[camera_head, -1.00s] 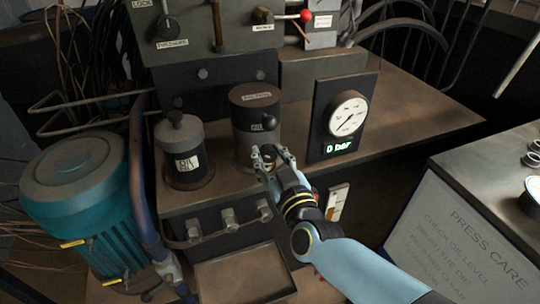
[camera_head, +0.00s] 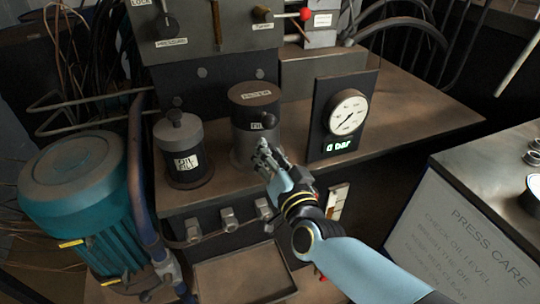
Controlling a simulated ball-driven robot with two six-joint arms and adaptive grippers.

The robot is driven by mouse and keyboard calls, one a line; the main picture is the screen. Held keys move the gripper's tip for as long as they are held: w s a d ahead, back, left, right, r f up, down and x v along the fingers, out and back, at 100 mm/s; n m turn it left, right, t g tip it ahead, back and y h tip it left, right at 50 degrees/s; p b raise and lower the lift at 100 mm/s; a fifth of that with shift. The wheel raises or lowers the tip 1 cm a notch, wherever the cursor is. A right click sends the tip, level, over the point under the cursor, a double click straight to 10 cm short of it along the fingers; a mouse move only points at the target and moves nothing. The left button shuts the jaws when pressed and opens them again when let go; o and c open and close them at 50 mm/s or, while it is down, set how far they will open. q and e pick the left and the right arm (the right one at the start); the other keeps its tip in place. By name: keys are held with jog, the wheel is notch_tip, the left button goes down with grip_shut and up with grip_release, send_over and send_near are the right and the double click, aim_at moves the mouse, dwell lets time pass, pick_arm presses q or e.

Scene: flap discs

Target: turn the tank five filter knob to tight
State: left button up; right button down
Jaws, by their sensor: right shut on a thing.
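The filter canister (camera_head: 242,124) is a dark grey cylinder with a brown top labelled "FILTER". It stands upright on the bench ledge, with a black round knob (camera_head: 269,121) on its upper front. My right gripper (camera_head: 264,148) is at the canister's lower front, just below that black knob. Its fingers are shut on a small knob there, which they mostly hide. I cannot read any tight mark or the knob's setting. My left gripper is not in view.
A gauge panel (camera_head: 342,117) with a lit "0 bar" display stands close on the right. A teal motor (camera_head: 78,188) is at far left, and an empty tray (camera_head: 245,278) lies below the ledge.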

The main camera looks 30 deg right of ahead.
jog(key=shift+m, duration=1.1)
jog(key=c, duration=0.9)
grip_release()
jog(key=shift+c, duration=0.2)
jog(key=v, duration=1.2)
jog(key=shift+d+f, duration=0.1)
